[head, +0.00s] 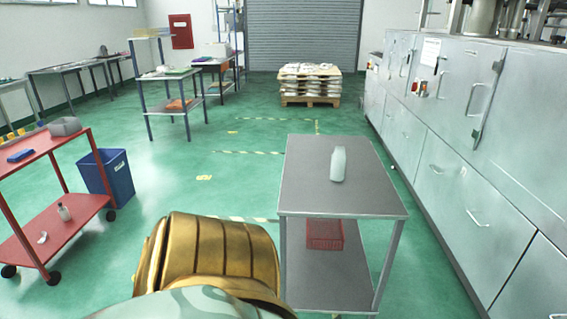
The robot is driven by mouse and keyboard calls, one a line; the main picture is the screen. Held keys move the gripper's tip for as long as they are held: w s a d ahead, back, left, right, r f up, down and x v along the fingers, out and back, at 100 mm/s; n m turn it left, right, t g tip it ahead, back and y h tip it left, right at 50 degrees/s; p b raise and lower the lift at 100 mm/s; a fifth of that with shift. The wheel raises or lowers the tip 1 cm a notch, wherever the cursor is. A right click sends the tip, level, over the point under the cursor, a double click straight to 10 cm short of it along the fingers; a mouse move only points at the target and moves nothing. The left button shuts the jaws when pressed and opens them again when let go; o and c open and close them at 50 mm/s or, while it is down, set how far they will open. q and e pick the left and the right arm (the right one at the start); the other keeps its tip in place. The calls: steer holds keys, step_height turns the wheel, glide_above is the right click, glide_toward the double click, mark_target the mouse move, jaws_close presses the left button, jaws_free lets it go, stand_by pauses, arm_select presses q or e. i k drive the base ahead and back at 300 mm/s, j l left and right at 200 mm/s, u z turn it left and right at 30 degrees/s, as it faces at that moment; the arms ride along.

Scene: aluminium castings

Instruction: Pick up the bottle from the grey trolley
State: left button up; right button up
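A pale whitish-green bottle (338,164) stands upright on the top of the grey trolley (305,185), a little right of the middle. The top around the bottle is bare. A gold and pale green part of my own body fills the bottom left of the head view, left of the trolley. Neither of my grippers shows in this view.
A red basket (324,234) sits on the trolley's lower shelf. A red trolley (70,208) and a blue bin (106,175) stand at the left. Grey cabinets (440,180) line the right side. Green floor is free beyond the trolley, up to a loaded pallet (309,99).

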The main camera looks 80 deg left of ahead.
mark_target(338, 158)
steer(key=u, duration=2)
steer(key=i+j, duration=0.15)
steer(key=i+j+z, duration=0.75)
steer(key=j, duration=0.3)
steer(key=i, duration=0.05)
